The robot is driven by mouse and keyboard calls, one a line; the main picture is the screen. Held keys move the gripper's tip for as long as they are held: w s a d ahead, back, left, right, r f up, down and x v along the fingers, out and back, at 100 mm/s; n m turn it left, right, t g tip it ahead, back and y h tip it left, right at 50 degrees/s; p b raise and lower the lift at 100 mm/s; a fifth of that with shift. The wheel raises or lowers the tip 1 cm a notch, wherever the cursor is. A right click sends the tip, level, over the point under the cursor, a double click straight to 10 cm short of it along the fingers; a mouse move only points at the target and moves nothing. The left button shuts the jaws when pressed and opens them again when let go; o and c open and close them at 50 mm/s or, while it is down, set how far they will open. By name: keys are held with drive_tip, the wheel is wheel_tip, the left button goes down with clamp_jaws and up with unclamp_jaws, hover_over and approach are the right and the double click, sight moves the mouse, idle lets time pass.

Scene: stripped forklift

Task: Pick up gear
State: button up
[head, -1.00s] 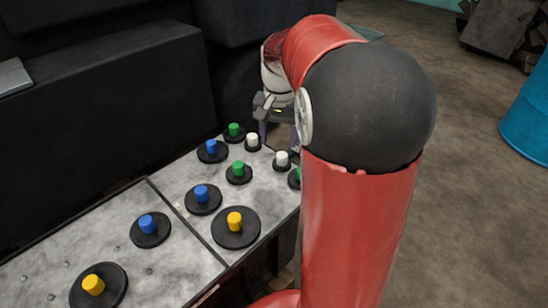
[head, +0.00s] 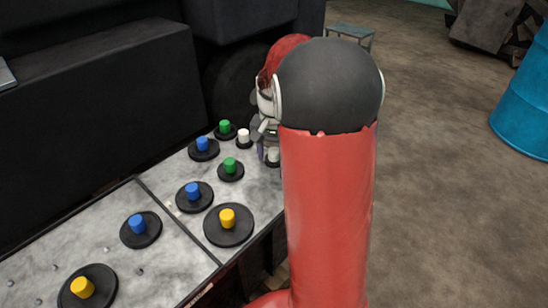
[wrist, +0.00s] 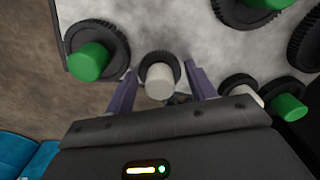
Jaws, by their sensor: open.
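A small dark toothed gear with a white hub (wrist: 159,82) lies between my open gripper's fingers in the wrist view. My gripper (wrist: 163,76) has one purple-grey finger on each side of it, and I see no clear contact. In the head view a white-hubbed gear (head: 273,155) shows right by my gripper (head: 267,148), which my arm partly hides. Another white-hubbed gear (head: 243,136) stands a little to the left; a second one also shows at right in the wrist view (wrist: 243,92). Green-hubbed gears (head: 230,168) stand nearby.
Larger blue-hubbed (head: 195,195) and yellow-hubbed gears (head: 228,222) stand on the grey speckled tabletop (head: 175,250). A dark machine body (head: 100,100) rises behind it. A blue barrel (head: 525,115) stands on open floor at right. Green-hubbed gears flank the fingers in the wrist view (wrist: 88,60).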

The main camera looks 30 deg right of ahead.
drive_tip(key=c, duration=0.6)
drive_tip(key=shift+c, duration=0.4)
drive_tip(key=shift+r, duration=0.15)
